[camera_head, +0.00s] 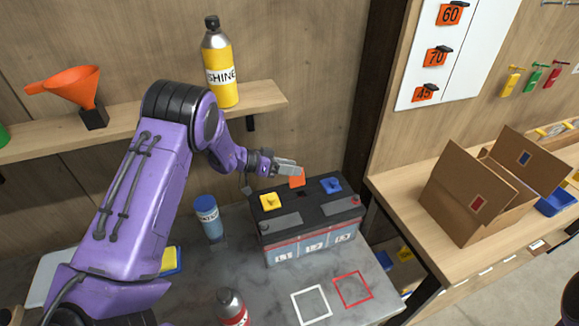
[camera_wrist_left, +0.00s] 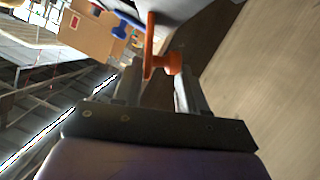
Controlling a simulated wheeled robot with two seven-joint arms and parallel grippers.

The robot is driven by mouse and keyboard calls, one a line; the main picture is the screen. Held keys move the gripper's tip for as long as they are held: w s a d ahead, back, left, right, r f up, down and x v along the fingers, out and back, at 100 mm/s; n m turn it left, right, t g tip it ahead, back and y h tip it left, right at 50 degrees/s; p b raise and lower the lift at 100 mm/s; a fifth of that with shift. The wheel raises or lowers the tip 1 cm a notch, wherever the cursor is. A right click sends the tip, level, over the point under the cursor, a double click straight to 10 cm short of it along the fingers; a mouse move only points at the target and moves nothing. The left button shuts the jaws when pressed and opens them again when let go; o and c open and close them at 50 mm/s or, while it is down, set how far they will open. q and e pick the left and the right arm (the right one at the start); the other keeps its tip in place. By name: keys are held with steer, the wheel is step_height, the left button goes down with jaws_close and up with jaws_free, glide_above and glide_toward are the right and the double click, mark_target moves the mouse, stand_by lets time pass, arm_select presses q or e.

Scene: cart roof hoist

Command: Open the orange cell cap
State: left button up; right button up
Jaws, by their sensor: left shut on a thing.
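A black battery (camera_head: 310,217) with a red stripe stands on the grey bench. Its yellow cap (camera_head: 270,202) and blue cap (camera_head: 331,185) lie flat on top. The orange cap (camera_head: 297,181) is between them, tipped up on edge, with a dark opening beside it. My left gripper (camera_head: 286,170) is shut on the orange cap. In the left wrist view the orange cap (camera_wrist_left: 150,48) shows its plate and knob between the fingers (camera_wrist_left: 158,82). I cannot tell whether the cap still touches the battery.
A blue bottle (camera_head: 208,217) stands left of the battery and a red-labelled bottle (camera_head: 231,307) at the front. White (camera_head: 312,305) and red (camera_head: 353,289) outlined squares are empty. A yellow bottle (camera_head: 219,68) and orange funnel (camera_head: 72,86) sit on the shelf. An open carton (camera_head: 466,196) stands right.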

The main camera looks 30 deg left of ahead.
arm_select(q)
steer(key=o, duration=0.9)
steer(key=shift+a, duration=0.1)
steer(key=b+v, duration=0.2)
steer(key=v, duration=0.5)
steer(key=shift+s+a+r, duration=0.1)
steer(key=shift+s+a, duration=0.05)
steer(key=shift+s, duration=0.05)
